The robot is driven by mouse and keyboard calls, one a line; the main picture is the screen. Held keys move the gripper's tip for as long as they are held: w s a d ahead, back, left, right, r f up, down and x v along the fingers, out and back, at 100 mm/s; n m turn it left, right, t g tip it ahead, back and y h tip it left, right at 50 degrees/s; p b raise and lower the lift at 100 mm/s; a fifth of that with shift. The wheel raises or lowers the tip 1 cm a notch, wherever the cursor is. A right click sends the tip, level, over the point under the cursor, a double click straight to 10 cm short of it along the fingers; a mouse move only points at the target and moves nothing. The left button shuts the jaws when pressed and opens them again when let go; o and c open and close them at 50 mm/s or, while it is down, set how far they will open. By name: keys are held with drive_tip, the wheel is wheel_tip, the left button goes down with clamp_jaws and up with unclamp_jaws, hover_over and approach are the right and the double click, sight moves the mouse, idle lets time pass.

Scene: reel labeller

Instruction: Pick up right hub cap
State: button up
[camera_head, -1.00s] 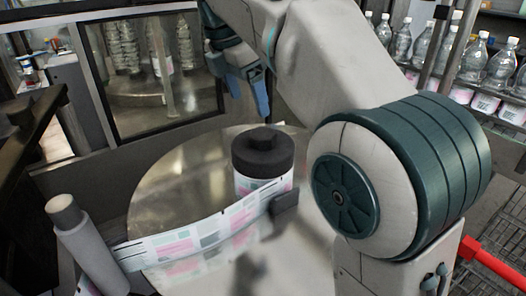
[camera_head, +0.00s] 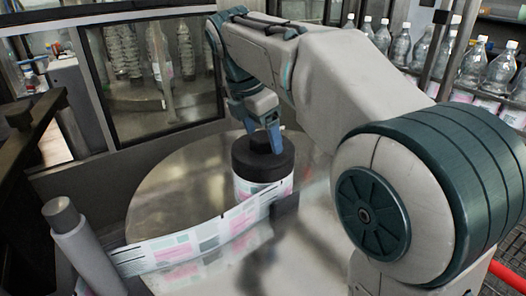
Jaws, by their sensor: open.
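The hub cap (camera_head: 262,164) is a thick black disc with a raised knob at its centre. It sits on top of the label reel (camera_head: 263,189), which stands on the round metal plate (camera_head: 165,196). My gripper (camera_head: 262,132) points down over the cap, with its blue fingers at the level of the knob. It is open. The fingers appear to be on either side of the knob, but I cannot tell whether they touch it. The knob is partly hidden by the fingers.
A label strip (camera_head: 185,249) runs from the reel to a grey roller post (camera_head: 82,247) at the lower left. A dark block (camera_head: 285,206) stands beside the reel. Glass panels (camera_head: 150,75) are behind. Bottles (camera_head: 472,62) line the conveyor at upper right.

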drive_tip(key=c, duration=1.6)
drive_tip(key=shift+r, duration=0.2)
